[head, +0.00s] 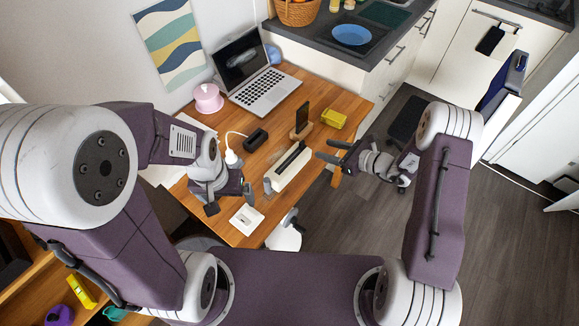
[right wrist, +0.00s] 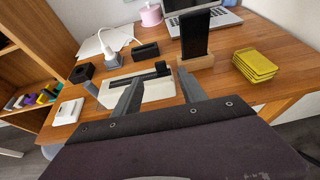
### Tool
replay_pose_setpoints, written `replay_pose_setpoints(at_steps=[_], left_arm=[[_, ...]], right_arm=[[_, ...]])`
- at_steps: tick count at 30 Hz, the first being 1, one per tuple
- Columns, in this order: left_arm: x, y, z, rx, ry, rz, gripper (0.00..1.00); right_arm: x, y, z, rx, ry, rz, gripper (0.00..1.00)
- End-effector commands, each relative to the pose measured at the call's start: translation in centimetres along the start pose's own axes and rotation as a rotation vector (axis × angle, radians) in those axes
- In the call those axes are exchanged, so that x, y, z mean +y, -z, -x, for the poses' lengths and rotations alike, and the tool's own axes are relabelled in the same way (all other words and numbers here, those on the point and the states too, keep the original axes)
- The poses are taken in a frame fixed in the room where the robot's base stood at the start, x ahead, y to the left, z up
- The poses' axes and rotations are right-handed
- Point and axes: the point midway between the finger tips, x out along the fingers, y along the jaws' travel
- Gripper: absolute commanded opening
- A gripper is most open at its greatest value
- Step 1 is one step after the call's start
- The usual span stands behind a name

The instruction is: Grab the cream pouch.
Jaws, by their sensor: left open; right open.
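The cream pouch (head: 284,180) is a long cream block-like shape with a black strip along its top, lying on the wooden desk. It also shows in the right wrist view (right wrist: 152,95), partly behind my right fingers. My right gripper (head: 328,150) is open and empty, just right of the pouch, with its fingers pointing towards it; in the right wrist view its two fingertips (right wrist: 158,84) are spread in front of the pouch. My left gripper (head: 230,203) is open and empty over the desk, left of the pouch.
A phone on a wooden stand (head: 301,122), yellow stacked pieces (head: 333,118), a black box (head: 257,138) and a laptop (head: 262,82) stand behind the pouch. A white square plate (head: 246,220) lies near the desk's front edge. Open floor lies to the right.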

Motion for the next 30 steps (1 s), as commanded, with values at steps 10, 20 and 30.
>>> replay_pose_setpoints(at_steps=[10, 20, 30], left_arm=[[0.0, 0.1, 0.5, 0.000, 0.000, 0.000, 0.95], [0.0, 0.2, 1.3, 0.000, 0.000, 0.000, 0.95], [0.0, 0.1, 1.3, 0.000, 0.000, 0.000, 0.95]], right_arm=[[0.1, -0.1, -3.9, 0.001, -0.003, 0.002, 0.49], [0.3, -0.1, -8.4, 0.002, -0.006, 0.004, 0.49], [0.2, -0.1, -9.1, 0.002, -0.003, 0.003, 0.32]])
